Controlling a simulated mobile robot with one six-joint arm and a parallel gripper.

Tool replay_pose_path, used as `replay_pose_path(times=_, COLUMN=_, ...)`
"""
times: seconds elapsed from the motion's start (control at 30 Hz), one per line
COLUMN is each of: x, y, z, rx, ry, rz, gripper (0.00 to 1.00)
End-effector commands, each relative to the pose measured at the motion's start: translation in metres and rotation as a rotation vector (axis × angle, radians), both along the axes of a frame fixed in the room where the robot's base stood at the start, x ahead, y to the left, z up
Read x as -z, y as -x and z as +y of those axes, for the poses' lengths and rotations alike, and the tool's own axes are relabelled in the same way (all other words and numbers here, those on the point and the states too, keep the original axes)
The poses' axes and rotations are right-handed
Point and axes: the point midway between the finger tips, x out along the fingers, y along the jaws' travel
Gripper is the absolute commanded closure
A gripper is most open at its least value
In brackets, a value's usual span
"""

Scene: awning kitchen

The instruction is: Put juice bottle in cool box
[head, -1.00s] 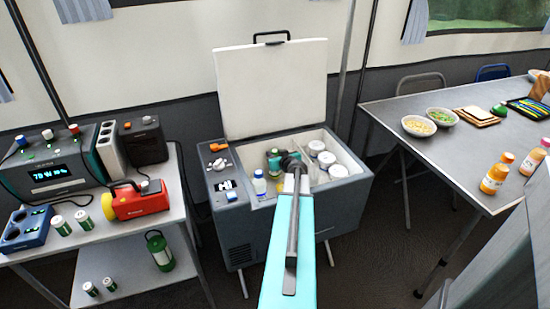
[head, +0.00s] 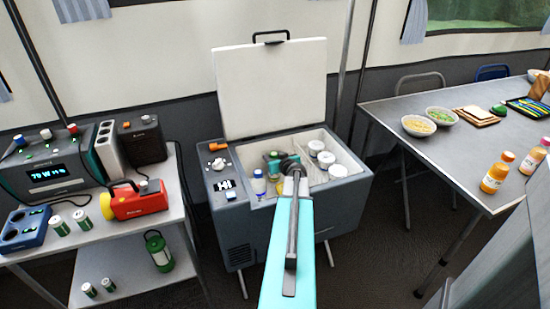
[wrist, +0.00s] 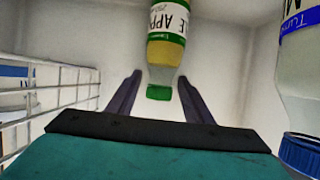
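An apple juice bottle (wrist: 165,48) with a green cap and a green and white label is inside the cool box, its cap toward my gripper. My gripper (wrist: 160,88) is open, one finger on each side of the cap, with visible gaps. In the head view my arm reaches over the front wall into the open cool box (head: 225,225), and the arm hides most of the gripper. Two orange juice bottles, a nearer one (head: 495,173) and a farther one (head: 531,160), stand on the table at the right.
A blue-capped bottle (wrist: 300,80) is close on the right in the wrist view. A white wire basket wall (wrist: 50,90) is on the left. White-lidded containers (head: 326,159) stand in the box's right part. The raised lid (head: 272,90) is behind.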

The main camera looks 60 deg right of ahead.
Motion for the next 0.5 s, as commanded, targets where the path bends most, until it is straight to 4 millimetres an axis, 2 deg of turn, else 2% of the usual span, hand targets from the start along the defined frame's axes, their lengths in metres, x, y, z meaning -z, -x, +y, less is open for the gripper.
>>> replay_pose_path(times=0.37, x=-0.0041, y=-0.0003, z=0.0001, rx=0.000, ry=0.000, rz=0.000, gripper=0.53)
replay_pose_path(times=0.5, x=-0.0062, y=0.0079, z=0.0069, rx=0.000, ry=0.000, rz=0.000, gripper=0.53)
